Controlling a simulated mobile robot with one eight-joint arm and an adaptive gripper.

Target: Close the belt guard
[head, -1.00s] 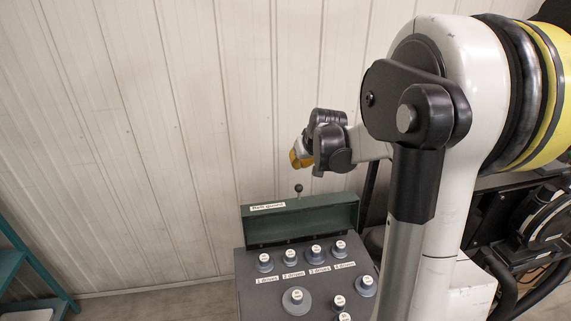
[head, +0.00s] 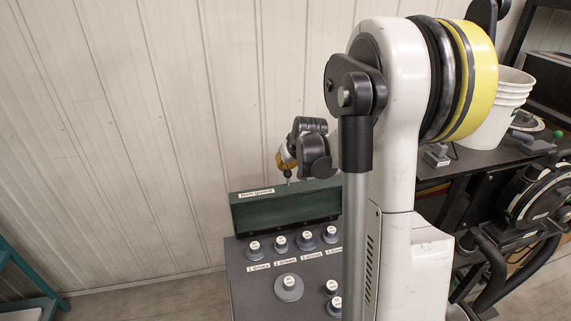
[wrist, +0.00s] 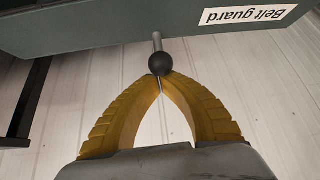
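The belt guard (head: 285,208) is a dark green box-like cover with a "Belt guard" label, at the back of the grey panel in the head view. It also fills the top of the wrist view (wrist: 120,25). A thin rod with a black ball knob (wrist: 159,63) sticks out from it. My gripper (wrist: 160,80) has yellow ribbed fingers whose tips meet right at the knob. The knob is at the tips, not between the fingers; contact is unclear. In the head view my gripper (head: 287,168) is just above the guard, around the top of the rod.
The grey panel (head: 250,290) carries several grey knobs with white caps and "drives" labels. My arm hides its right side. A teal rack (head: 25,275) stands at the lower left, and a white bucket (head: 497,105) on a dark bench at the right. A ribbed wall is behind.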

